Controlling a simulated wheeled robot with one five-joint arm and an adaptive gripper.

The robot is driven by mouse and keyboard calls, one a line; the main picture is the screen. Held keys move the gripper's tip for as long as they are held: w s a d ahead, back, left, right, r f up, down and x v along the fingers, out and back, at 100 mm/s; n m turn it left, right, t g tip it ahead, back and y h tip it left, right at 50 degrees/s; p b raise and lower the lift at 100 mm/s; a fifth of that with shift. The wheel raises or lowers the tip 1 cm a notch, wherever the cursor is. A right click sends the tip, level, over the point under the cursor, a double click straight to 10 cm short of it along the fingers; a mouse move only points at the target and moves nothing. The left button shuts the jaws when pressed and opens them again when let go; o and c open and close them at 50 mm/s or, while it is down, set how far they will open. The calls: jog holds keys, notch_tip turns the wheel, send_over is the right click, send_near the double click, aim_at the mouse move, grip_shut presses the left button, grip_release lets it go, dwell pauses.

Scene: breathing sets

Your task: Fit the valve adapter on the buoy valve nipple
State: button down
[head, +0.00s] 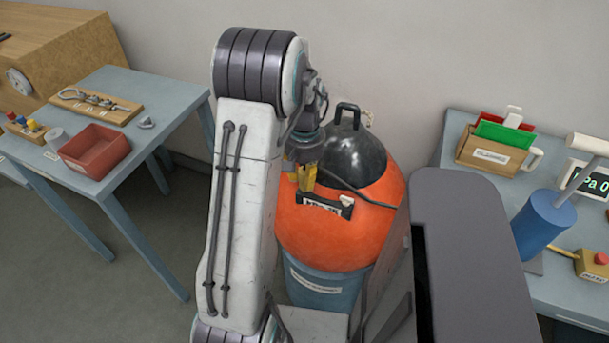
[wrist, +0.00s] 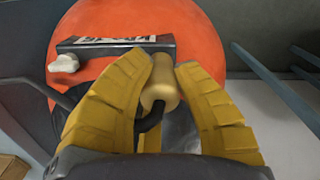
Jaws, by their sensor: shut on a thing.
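The orange buoy (head: 335,235) has a black top with a handle and sits in a blue stand (head: 318,285). A dark bracket with a printed label (head: 325,204) is on its side; it also shows in the wrist view (wrist: 85,46), with a pale knob (wrist: 64,63) at its left end. My gripper (wrist: 163,68) is shut on the tan cylindrical valve adapter (wrist: 158,90), with a black hose bending from its near end. The adapter's far end is at the bracket; I cannot tell whether it touches. The valve nipple is not visible. In the head view, my gripper (head: 303,178) is against the buoy's front.
A left table (head: 90,180) holds a red tray (head: 95,150) and a board of metal fittings (head: 95,103). A right table (head: 460,125) holds a wooden box with green and red cards (head: 490,150), a blue cylinder (head: 543,222) and a red button (head: 601,258). A wall stands behind.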

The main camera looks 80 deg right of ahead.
jog(key=shift+f+b, duration=0.55)
jog(key=shift+f, duration=0.2)
jog(key=c, duration=1)
grip_release()
jog(key=shift+r, duration=0.1)
notch_tip(320, 180, up, 12)
